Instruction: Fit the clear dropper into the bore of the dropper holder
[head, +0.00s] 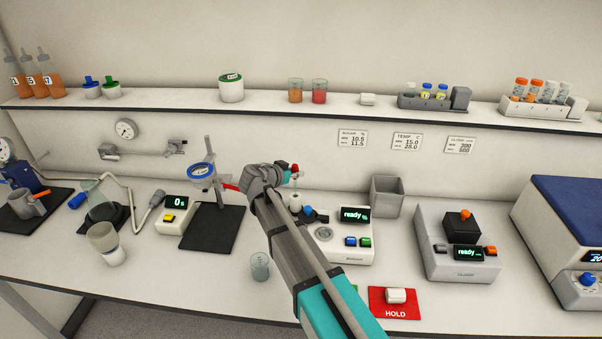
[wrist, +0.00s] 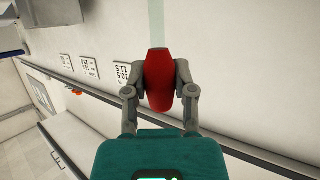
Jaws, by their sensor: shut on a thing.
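My gripper (wrist: 160,78) is shut on the red bulb of the clear dropper (wrist: 159,92). The dropper's pale clear tube runs away from the fingers to the top edge of the wrist view. In the head view my gripper (head: 287,177) is above the bench, behind the refractometer-like box, and the red bulb (head: 295,168) shows at its tip. A small white upright piece (head: 295,201) stands just below the gripper, partly hidden by my arm. I cannot tell whether it is the dropper holder, and no bore is visible.
A box reading "ready" (head: 345,245) stands right of my arm, with a grey open bin (head: 387,196) behind it. A clear beaker (head: 260,267) stands nearby. The shelf (head: 200,101) runs above.

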